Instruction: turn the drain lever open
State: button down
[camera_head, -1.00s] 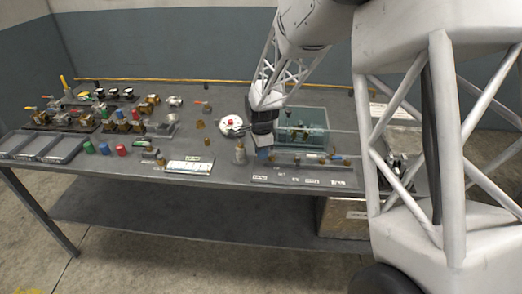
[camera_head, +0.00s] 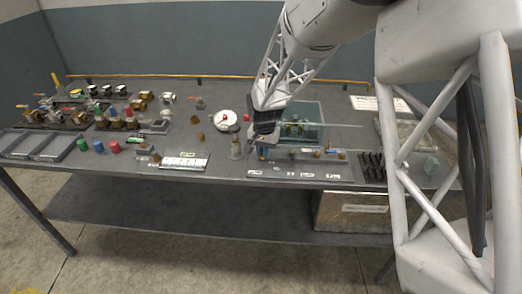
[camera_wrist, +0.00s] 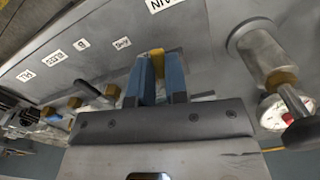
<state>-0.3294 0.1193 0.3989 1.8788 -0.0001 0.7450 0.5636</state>
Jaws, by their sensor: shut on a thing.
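My gripper (camera_wrist: 160,82) shows in the wrist view as two blue fingers shut on a small yellow piece (camera_wrist: 157,56), low over the label plate (camera_wrist: 215,60). The piece is probably the drain lever, but most of it is hidden between the fingers. A label (camera_wrist: 162,4) lies just beyond it, cut off by the picture edge. In the head view my gripper (camera_head: 262,152) is down at the left end of the labelled pipe board (camera_head: 300,170), in front of the clear tank (camera_head: 312,110). The lever itself cannot be made out there.
A grey cylinder with a brass collar (camera_wrist: 262,52) stands close to the fingers at the right, near a round gauge (camera_wrist: 272,112). Brass fittings (camera_wrist: 52,114) line the board at the left. Valves and coloured caps (camera_head: 98,146) cover the table's left side.

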jog(key=shift+d+n, duration=0.25)
jog(key=shift+n, duration=0.4)
jog(key=shift+d+n, duration=0.25)
jog(key=shift+n, duration=0.4)
jog(key=c, duration=1.1)
grip_release()
jog(key=shift+r, duration=3.95)
